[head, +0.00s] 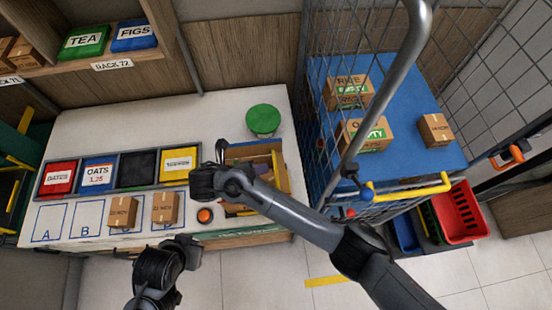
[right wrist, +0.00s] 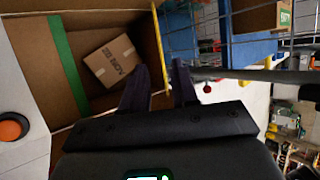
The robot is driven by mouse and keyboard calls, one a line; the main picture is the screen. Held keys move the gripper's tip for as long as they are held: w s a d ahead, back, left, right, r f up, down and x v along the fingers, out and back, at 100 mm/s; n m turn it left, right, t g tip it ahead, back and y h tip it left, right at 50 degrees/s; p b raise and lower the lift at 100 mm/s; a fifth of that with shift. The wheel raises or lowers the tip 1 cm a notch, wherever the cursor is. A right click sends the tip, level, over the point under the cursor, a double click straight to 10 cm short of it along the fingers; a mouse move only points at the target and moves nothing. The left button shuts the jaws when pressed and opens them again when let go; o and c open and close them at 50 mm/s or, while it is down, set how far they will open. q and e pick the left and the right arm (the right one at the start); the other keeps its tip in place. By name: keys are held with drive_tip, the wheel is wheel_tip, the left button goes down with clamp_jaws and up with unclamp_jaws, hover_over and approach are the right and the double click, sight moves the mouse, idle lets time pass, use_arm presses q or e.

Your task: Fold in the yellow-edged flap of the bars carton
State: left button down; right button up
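The open bars carton (head: 240,208) stands at the right end of the white table, partly hidden behind my right arm. A yellow edge (head: 284,172) shows on its right side. In the right wrist view the yellow-edged flap (right wrist: 160,50) runs down toward the gap between my fingers; I cannot tell whether they touch it. A small brown box (right wrist: 111,61) lies inside the carton, beside a green stripe. My right gripper (head: 221,148) is open; its parted fingers (right wrist: 160,82) also show in the wrist view. My left gripper (head: 183,244) is low in the head view, its fingers unclear.
An orange button (head: 204,215) is left of the carton. A green round lid (head: 263,120) stands behind it. Bins, including a yellow one (head: 179,165), and two small boxes (head: 123,212) stand to the left. A wire cart (head: 390,165) with boxes borders the table on the right.

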sight(276, 168)
drive_tip(key=shift+s+b+x, duration=0.1)
drive_tip(key=shift+b+x, duration=0.7)
drive_tip(key=shift+x, duration=1.8)
drive_tip(key=shift+s+b+x, duration=0.15)
drive_tip(key=shift+b+x, duration=0.6)
drive_tip(key=shift+x, duration=1.85)
drive_tip(key=shift+d+f, duration=0.1)
clamp_jaws()
